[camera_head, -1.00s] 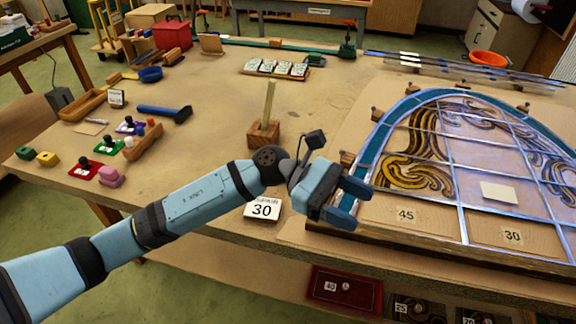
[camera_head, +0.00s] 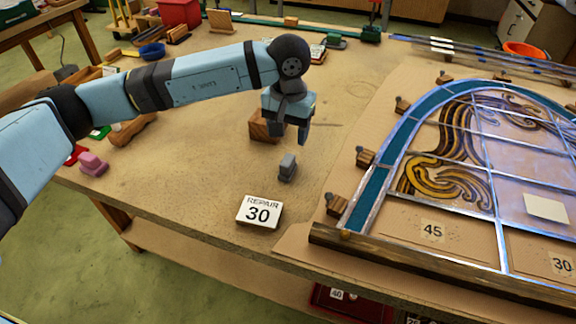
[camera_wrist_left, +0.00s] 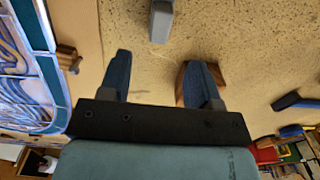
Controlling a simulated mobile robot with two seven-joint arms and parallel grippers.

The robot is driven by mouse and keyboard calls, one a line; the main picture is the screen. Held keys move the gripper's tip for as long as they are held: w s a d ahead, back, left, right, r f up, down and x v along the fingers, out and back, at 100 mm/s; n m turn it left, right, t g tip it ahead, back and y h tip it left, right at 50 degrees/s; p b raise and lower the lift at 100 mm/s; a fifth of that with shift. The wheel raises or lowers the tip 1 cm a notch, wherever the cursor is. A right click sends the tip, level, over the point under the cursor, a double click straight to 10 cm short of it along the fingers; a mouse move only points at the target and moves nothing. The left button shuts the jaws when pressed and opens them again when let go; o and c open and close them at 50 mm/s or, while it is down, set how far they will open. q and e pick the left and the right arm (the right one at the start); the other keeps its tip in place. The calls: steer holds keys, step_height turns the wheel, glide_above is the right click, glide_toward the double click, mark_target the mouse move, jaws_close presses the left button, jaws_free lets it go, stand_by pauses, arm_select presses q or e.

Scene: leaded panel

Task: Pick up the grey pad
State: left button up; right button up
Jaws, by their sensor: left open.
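The grey pad (camera_head: 288,167) is a small grey block standing on the bare tabletop, left of the leaded panel. In the left wrist view the grey pad (camera_wrist_left: 161,20) shows at the top edge, partly cut off, ahead of and between the lines of my two fingers. My left gripper (camera_head: 289,132) points down above the table, just behind the pad in the head view. It is open and empty, apart from the pad. In the left wrist view my left gripper (camera_wrist_left: 160,80) has its blue fingers spread. My right gripper is not in view.
A wooden block (camera_head: 260,126) stands close behind my left gripper. A "REPAIR 30" card (camera_head: 259,212) lies in front of the pad. The leaded panel (camera_head: 366,200) fills the right side, with wooden blocks (camera_head: 365,157) along its edge. A pink pad (camera_head: 92,164) sits left.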

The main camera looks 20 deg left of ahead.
mark_target(288, 159)
arm_select(q)
step_height(288, 159, down, 8)
steer(key=shift+s+f, duration=0.15)
steer(key=shift+f, duration=0.1)
steer(key=c, duration=1)
steer(key=shift+r, duration=0.15)
step_height(288, 159, up, 20)
steer(key=shift+f, duration=0.1)
steer(key=o, duration=0.4)
steer(key=c, duration=0.3)
